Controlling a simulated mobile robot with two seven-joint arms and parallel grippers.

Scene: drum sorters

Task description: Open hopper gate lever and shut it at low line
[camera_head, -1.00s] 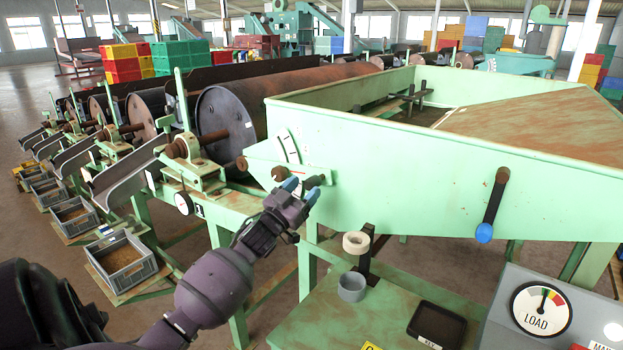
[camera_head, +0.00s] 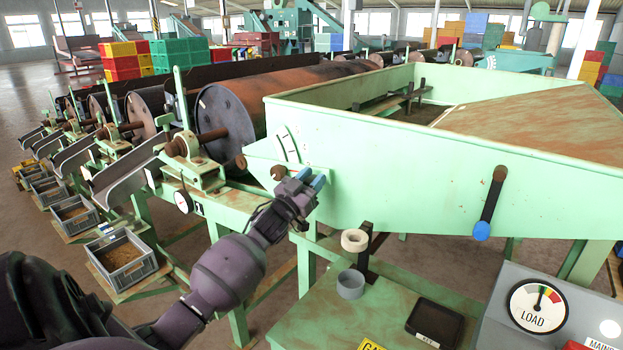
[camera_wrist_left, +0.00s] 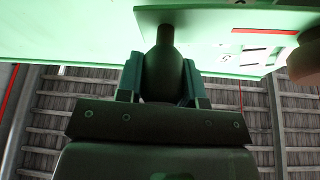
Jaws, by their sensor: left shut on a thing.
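The green hopper (camera_head: 400,170) has a lever plate (camera_head: 260,166) with a dark handle on the left part of its near wall. A white curved scale (camera_head: 287,146) is marked above it. My left gripper (camera_head: 311,179) is at the handle, its blue fingertips close together and hiding most of it. In the left wrist view, the gripper (camera_wrist_left: 160,76) is shut on the dark rounded handle (camera_wrist_left: 165,40), one finger on each side. A red line and black marks show on the green face there. My right gripper is not in view.
A dark lever with a blue end (camera_head: 490,205) hangs on the hopper's near wall. A load dial (camera_head: 539,307) stands at right. Drums (camera_head: 225,118) line the left.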

